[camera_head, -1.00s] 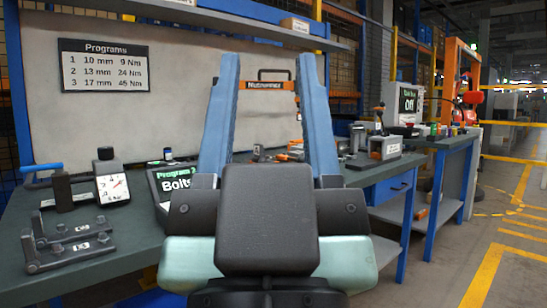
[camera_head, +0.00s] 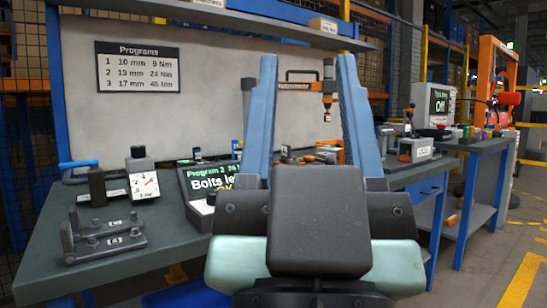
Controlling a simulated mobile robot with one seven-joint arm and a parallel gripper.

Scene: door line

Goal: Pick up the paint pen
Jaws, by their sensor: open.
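My gripper (camera_head: 307,62) is open, its two long blue fingers pointing up and spread wide. Nothing is held between them; the white backboard and a hanging orange-and-black tool show behind the gap. I cannot make out a paint pen for certain. A small upright item with a blue-and-white top (camera_head: 196,153) stands at the back of the bench, left of my gripper. Several small things lie behind the gripper near the orange pieces, partly hidden by the fingers and too small to name.
The grey-green workbench (camera_head: 50,245) holds a dial gauge (camera_head: 144,186), dark brackets (camera_head: 105,237) and a program display (camera_head: 208,181). The orange-and-black tool (camera_head: 328,85) hangs at the backboard. A second bench (camera_head: 480,144) stands at right. Open floor lies at the lower right.

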